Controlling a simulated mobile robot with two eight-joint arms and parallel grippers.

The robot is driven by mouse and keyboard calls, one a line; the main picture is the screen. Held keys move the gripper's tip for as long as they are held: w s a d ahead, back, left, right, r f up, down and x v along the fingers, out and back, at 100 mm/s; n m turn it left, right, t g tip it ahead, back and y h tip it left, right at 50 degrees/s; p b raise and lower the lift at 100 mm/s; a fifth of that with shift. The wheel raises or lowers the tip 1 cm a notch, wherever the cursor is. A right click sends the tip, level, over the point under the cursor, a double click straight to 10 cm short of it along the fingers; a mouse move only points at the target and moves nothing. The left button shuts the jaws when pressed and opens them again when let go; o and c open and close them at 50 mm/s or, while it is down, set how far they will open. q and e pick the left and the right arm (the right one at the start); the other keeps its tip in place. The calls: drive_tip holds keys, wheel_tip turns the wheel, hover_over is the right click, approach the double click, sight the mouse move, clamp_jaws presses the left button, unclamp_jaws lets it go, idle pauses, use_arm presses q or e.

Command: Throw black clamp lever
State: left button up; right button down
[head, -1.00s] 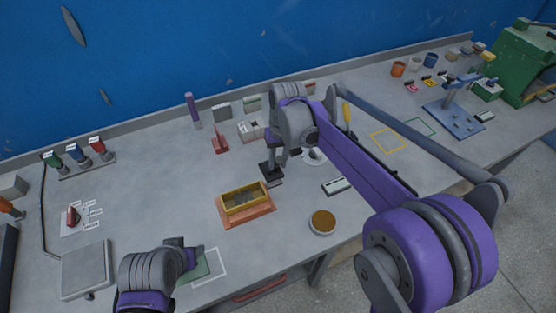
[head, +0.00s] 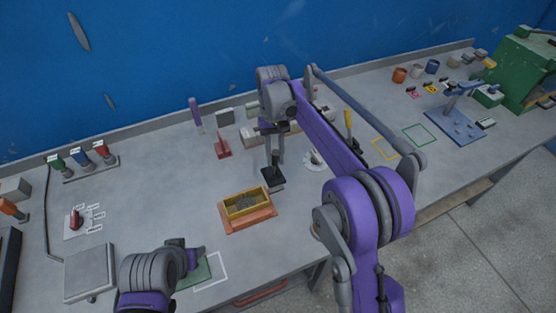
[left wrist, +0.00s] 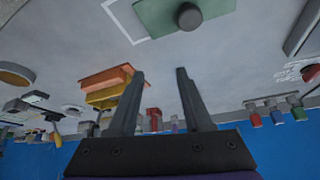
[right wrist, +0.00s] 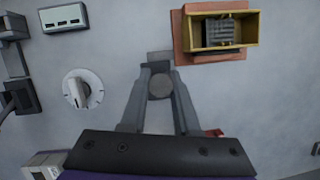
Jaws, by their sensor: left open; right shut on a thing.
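The black clamp lever (head: 275,163) stands on a small dark base (head: 273,177) behind the yellow mould. My right gripper (head: 276,148) comes down on it from above. In the right wrist view my right gripper (right wrist: 160,75) is shut on the lever, whose round grey end (right wrist: 160,85) shows between the fingers. Part of its base (right wrist: 160,57) shows beyond the fingertips. My left gripper (head: 198,257) is low over the green pad at the front. In the left wrist view my left gripper (left wrist: 160,72) is open, with nothing between its fingers.
The yellow mould (head: 233,207) sits on an orange block close in front of the lever. A white dial (right wrist: 82,88) and a red toggle piece (head: 222,150) are nearby. The grey plate (head: 90,270) is at the front left.

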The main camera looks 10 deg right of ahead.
drive_tip(key=shift+w+a+r+g+h+p, duration=0.15)
drive_tip(key=shift+w+g+p, duration=0.1)
drive_tip(key=shift+w+g, duration=0.25)
drive_tip(key=shift+w+a+g+h+p, duration=0.15)
drive_tip(key=shift+w+g+p, duration=0.05)
drive_tip(key=shift+w+g, duration=0.3)
use_arm(q)
drive_tip(key=shift+w+r, duration=0.45)
drive_tip(key=shift+r, duration=0.35)
drive_tip(key=shift+c, duration=0.3)
